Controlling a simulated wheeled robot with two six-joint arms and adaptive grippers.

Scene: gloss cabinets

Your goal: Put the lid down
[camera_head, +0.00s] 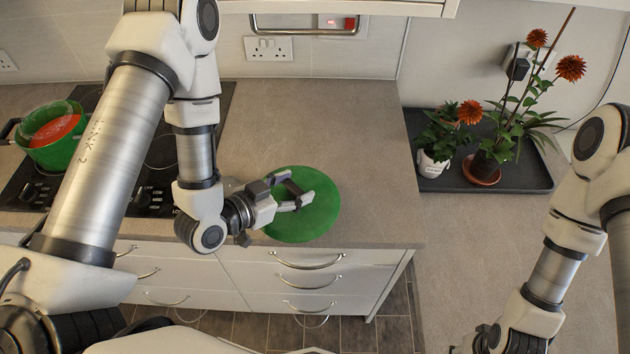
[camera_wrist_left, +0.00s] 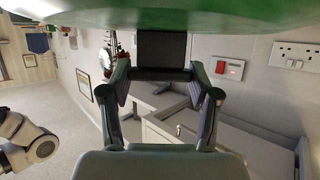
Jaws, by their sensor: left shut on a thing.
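The round green lid (camera_head: 308,226) is over the front part of the worktop, right of the hob. My left gripper (camera_head: 296,195) reaches over it from the left and is shut on it; the fingers hide the part they grip. In the left wrist view the lid (camera_wrist_left: 190,14) fills the top edge, with a dark block between my left fingers (camera_wrist_left: 162,82). I cannot tell whether the lid touches the worktop. My right gripper (camera_head: 488,338) is low at the right, partly cut off, and its fingers are unclear.
A green pot (camera_head: 58,152) with something orange-red inside stands on the black hob (camera_head: 150,185). The worktop (camera_head: 350,130) is bare behind and right of the lid. A dark tray (camera_head: 520,178) holds potted plants on the right-hand counter. A rail (camera_head: 300,30) hangs on the wall.

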